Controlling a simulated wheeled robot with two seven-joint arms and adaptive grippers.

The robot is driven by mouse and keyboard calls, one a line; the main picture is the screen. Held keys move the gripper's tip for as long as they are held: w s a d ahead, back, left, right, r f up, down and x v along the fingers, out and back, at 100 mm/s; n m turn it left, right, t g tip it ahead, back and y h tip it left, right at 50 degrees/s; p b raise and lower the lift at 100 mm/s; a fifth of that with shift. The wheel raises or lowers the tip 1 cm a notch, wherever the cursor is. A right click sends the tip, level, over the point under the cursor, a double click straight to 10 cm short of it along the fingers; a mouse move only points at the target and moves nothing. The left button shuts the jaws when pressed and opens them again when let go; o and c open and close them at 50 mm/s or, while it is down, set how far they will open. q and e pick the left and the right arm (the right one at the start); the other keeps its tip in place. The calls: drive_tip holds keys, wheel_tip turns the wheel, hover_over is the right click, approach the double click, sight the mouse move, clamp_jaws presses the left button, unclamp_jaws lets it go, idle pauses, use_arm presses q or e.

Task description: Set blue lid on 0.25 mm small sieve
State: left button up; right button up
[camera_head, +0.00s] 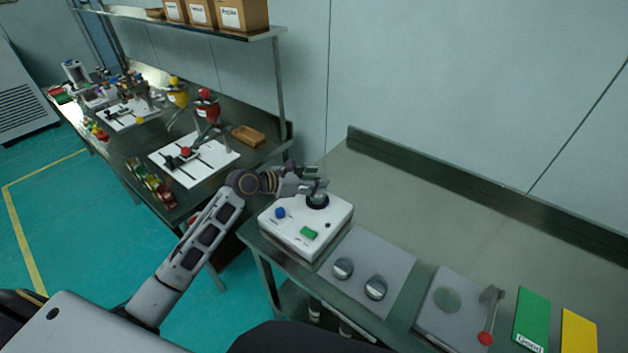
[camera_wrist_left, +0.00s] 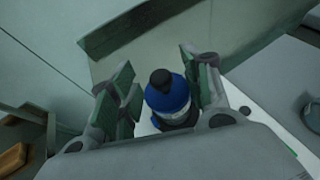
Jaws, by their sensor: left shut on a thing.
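My left gripper (camera_head: 318,188) is over the white machine box (camera_head: 296,240), at its back right. A dark round part (camera_head: 317,202) sits on the white box right under the gripper. I cannot tell whether the small sieve is there or whether the lid touches it; the lid and fingers hide most of it. My right gripper is not in view.
Two grey round metal pieces (camera_head: 343,268) (camera_head: 375,287) sit on a grey mat (camera_head: 367,246). To the right are a grey device with a red-knobbed lever (camera_head: 486,338), a green card (camera_head: 532,318) and a yellow card (camera_head: 579,330). The back of the table is clear.

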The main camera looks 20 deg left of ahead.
use_arm(q)
drive_tip(key=o, duration=1)
drive_tip(key=v, duration=1.2)
drive_tip(key=shift+b, duration=0.35)
